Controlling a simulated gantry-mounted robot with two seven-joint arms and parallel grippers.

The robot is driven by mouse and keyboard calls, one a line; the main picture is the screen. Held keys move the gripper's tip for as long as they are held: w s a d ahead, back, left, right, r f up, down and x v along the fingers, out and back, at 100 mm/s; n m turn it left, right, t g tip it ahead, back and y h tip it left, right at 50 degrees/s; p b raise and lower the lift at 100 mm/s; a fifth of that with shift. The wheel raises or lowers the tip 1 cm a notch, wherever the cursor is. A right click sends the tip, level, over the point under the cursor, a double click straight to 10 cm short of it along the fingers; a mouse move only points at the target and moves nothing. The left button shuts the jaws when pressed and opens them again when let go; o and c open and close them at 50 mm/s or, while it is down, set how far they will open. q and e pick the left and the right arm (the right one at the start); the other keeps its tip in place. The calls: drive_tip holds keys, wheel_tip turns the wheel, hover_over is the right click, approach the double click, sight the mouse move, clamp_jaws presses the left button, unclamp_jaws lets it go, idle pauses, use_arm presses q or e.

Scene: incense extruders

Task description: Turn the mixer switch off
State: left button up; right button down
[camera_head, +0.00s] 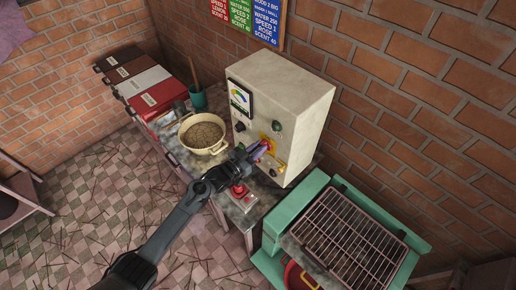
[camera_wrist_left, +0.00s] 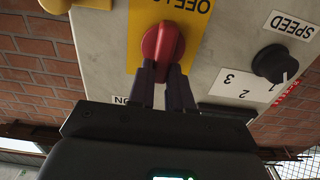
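The mixer switch is a red rotary knob (camera_wrist_left: 162,47) on a yellow plate (camera_wrist_left: 190,14) on the front of the pale control box (camera_head: 284,100). The wrist view shows the box upside down, with an OFF label on the plate and part of an ON label near my fingers. My left gripper (camera_head: 257,151) is at the front of the box. In the wrist view its two dark fingertips (camera_wrist_left: 164,73) are close together on either side of the knob's handle, shut on it. The fingers hide part of the knob. My right gripper is not in view.
A black SPEED knob (camera_wrist_left: 274,64) is beside the switch. A bowl of brown material (camera_head: 204,136) stands left of the box. A red button (camera_head: 239,190) is on the bench below my gripper. A green stand with a wire rack (camera_head: 347,240) is at right.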

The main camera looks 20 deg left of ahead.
use_arm(q)
clamp_jaws()
drive_tip(key=shift+w+a+f+n+p, duration=0.15)
drive_tip(key=shift+a+f+n+p, duration=0.15)
drive_tip(key=shift+n, duration=2.7)
drive_tip(key=shift+w+a+f+n+p, duration=0.1)
drive_tip(key=shift+a+f+n+p, duration=0.2)
drive_tip(key=shift+n, duration=2.7)
drive_tip(key=shift+w+a+f+n+p, duration=0.15)
drive_tip(key=shift+a+f+n, duration=0.15)
drive_tip(key=shift+n, duration=2.7)
drive_tip(key=o, duration=0.7)
unclamp_jaws()
drive_tip(key=shift+o, duration=0.2)
